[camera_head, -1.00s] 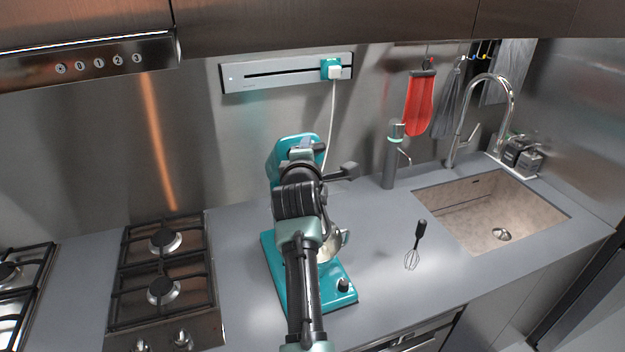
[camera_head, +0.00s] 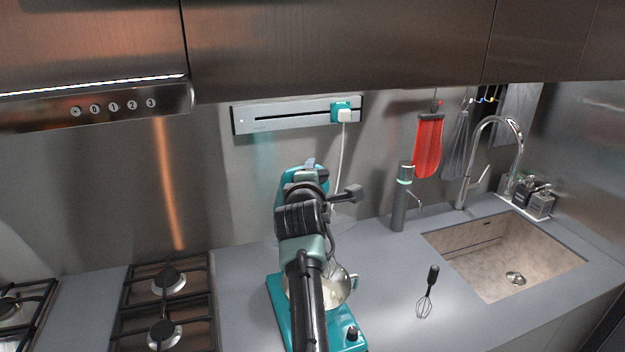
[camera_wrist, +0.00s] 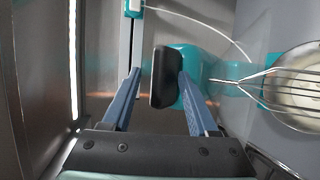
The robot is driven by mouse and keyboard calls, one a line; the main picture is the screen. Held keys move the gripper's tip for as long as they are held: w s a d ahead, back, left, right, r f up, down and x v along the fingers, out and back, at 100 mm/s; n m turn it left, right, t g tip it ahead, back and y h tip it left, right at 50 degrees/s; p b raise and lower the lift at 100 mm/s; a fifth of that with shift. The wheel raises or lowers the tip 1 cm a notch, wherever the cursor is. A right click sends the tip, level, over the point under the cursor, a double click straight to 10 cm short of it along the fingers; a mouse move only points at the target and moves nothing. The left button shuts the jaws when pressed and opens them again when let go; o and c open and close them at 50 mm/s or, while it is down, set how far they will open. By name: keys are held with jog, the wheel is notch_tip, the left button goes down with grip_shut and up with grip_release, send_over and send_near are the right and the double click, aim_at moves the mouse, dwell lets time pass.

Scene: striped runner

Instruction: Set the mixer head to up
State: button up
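The teal stand mixer (camera_head: 355,335) stands on the counter, mostly behind my arm. Its teal head (camera_head: 288,188) rises at the back and looks tilted up, though my arm hides much of it. The metal bowl (camera_head: 341,284) shows right of my arm. In the wrist view the mixer's wire whisk (camera_wrist: 270,82) lies over the bowl (camera_wrist: 306,62), which holds something pale. My gripper (camera_wrist: 158,74) is open at the mixer head, its blue fingers apart. A black rounded part (camera_wrist: 163,78) is between them, close to the right finger; contact is unclear.
A loose whisk (camera_head: 427,292) lies on the counter (camera_head: 385,270) to the right. A gas hob (camera_head: 165,300) is at left. A white cord (camera_head: 340,160) runs from the wall socket rail (camera_head: 285,116).

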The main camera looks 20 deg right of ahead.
jog(key=shift+s+a+f, duration=0.15)
jog(key=shift+a, duration=0.05)
jog(key=b+v, duration=0.4)
jog(key=v, duration=0.8)
jog(key=shift+s, duration=0.35)
jog(key=s+a+r+m+t+y+b, duration=0.1)
jog(key=s+a+r+m+t, duration=0.25)
jog(key=r, duration=0.45)
jog(key=s+a+r+m+t+y, duration=0.1)
jog(key=s+a+r+m+t, duration=0.3)
jog(key=r, duration=0.3)
jog(key=s+a+r+m+t+y, duration=0.1)
jog(key=s+a+r+m+t, duration=0.1)
jog(key=s+r, duration=0.3)
jog(key=s+a+r+m+t+y, duration=0.2)
jog(key=s+r+m, duration=0.3)
jog(key=s, duration=0.5)
jog(key=shift+s+a+r+t+b, duration=0.15)
jog(key=shift+a+r+t+b, duration=0.2)
jog(key=shift+a+r+t, duration=0.35)
